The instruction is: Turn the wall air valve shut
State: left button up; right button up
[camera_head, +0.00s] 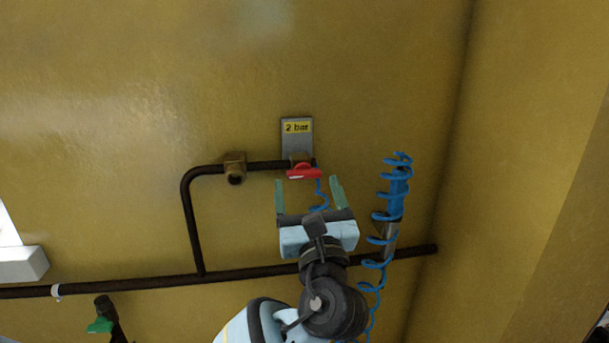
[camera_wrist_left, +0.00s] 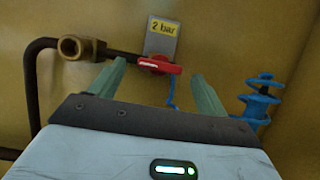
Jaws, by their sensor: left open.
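The wall air valve has a red handle (camera_head: 304,174) that lies roughly crosswise, nearly in line with the dark pipe, below a grey plate (camera_head: 297,146) labelled "2 bar". In the left wrist view the red handle (camera_wrist_left: 159,65) shows ahead, between the directions of the two fingertips. My left gripper (camera_head: 308,182) is open and empty, with its green fingers pointing up at the wall just below the handle. In the left wrist view its fingertips (camera_wrist_left: 157,68) stand on either side of the handle, apart from it. My right gripper is not in view.
A dark pipe (camera_head: 120,287) runs along the yellow wall, with a branch rising to a brass fitting (camera_head: 235,167) left of the valve. A coiled blue hose (camera_head: 397,190) hangs at right. A green-handled fitting (camera_head: 101,325) is at lower left. The wall above is bare.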

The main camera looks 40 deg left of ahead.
aim_at(305, 178)
pick_arm(q)
jog(key=shift+x, duration=2.1)
jog(key=shift+f, duration=0.1)
jog(key=c, duration=1)
